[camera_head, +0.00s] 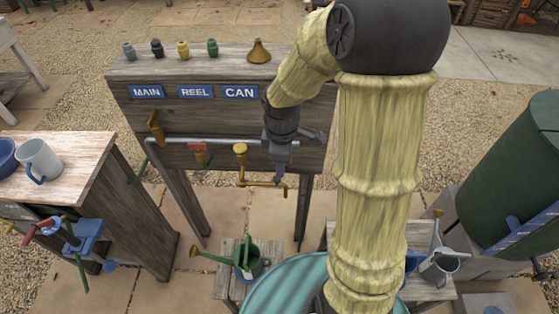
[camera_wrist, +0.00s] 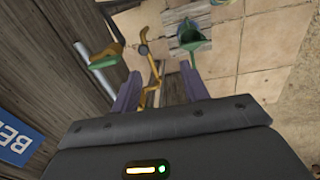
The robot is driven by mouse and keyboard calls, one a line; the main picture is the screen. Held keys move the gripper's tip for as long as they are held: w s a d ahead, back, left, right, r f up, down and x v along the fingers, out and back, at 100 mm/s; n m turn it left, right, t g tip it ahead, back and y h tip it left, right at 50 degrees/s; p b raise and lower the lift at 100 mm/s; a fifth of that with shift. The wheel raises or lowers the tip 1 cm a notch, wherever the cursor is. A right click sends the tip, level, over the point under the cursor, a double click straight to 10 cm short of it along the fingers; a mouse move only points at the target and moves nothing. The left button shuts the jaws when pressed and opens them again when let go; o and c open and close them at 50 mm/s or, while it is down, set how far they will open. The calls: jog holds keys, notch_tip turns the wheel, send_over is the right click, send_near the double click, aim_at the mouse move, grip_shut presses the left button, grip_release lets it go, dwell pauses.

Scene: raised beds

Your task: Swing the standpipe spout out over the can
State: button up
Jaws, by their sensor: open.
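The brass standpipe spout (camera_head: 262,184) hangs below the CAN sign and reaches right, its outer end near my gripper (camera_head: 280,174). In the wrist view the spout (camera_wrist: 152,72) runs between the purple fingers of my open gripper (camera_wrist: 159,70), nearer the left one. I cannot tell whether a finger touches it. The green watering can (camera_head: 248,260) stands on a low wooden stand (camera_head: 225,283), below and left of the spout's end. The can also shows beyond the fingers in the wrist view (camera_wrist: 193,40).
The grey pipe (camera_head: 220,140) runs along the wooden board (camera_head: 180,118), with a red-handled valve (camera_head: 199,152) left of the spout. A side table (camera_head: 90,160) with mugs stands left. A green barrel (camera_head: 515,180) stands right. Paving lies open beneath the board.

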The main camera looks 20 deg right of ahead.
aim_at(278, 179)
jog(key=w+r+n+g+p, duration=0.1)
jog(key=w+r+n+p, duration=0.1)
jog(key=w+n, duration=0.4)
jog(key=n+p, duration=0.1)
jog(key=n, duration=0.2)
jog(key=shift+d+r+n+p, duration=0.2)
jog(key=shift+n+p, duration=0.1)
notch_tip(278, 179, down, 17)
jog(key=shift+s+f+p, duration=0.1)
jog(key=shift+f+p, duration=0.1)
jog(key=shift+p, duration=0.75)
